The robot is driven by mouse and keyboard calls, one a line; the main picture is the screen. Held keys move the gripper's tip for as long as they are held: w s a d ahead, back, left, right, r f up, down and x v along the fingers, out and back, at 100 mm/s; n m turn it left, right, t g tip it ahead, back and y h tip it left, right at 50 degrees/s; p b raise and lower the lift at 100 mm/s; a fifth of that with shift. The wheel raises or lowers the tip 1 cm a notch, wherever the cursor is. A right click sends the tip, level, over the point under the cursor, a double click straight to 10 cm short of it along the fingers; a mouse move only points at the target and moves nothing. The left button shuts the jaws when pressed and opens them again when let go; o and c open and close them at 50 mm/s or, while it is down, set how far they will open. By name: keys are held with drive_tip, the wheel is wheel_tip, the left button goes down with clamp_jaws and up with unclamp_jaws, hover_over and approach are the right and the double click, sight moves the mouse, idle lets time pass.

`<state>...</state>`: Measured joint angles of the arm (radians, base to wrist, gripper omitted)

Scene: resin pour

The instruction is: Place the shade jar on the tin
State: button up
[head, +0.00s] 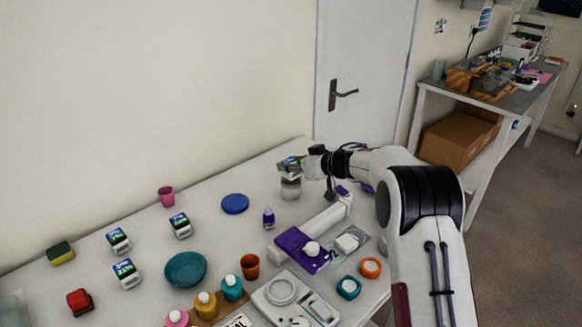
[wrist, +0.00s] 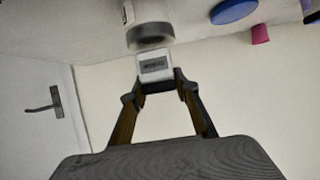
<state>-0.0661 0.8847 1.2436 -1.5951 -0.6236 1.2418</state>
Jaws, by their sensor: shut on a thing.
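The shade jar (head: 286,162), a small white jar with a blue and green label, is held between the fingertips of my gripper (head: 302,163) at the far part of the table. In the wrist view the jar (wrist: 155,66) shows a pale face with a dark label between the fingers of my gripper (wrist: 159,84). The tin (head: 290,190), a pale cylinder with a darker top, stands upright just below the held jar. A dark round part of it (wrist: 150,35) shows behind the jar in the wrist view. Whether jar and tin touch I cannot tell.
Three similar labelled jars (head: 180,226) stand at the left. A blue disc (head: 235,204) and a small purple-capped bottle (head: 268,217) are near the tin. A teal bowl (head: 186,269), cups and several bottles fill the front. The table's back edge lies close behind the tin.

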drive_tip(key=shift+f, duration=0.5)
drive_tip(key=shift+f, duration=0.15)
drive_tip(key=o, duration=1.2)
drive_tip(key=shift+c, duration=0.2)
drive_tip(key=shift+s+d+r, duration=0.1)
drive_tip(key=shift+d+r, duration=0.05)
drive_tip(key=shift+r, duration=0.05)
drive_tip(key=v, duration=1.1)
drive_tip(key=shift+s+d, duration=0.2)
drive_tip(key=shift+d, duration=0.05)
drive_tip(key=shift+r, duration=0.1)
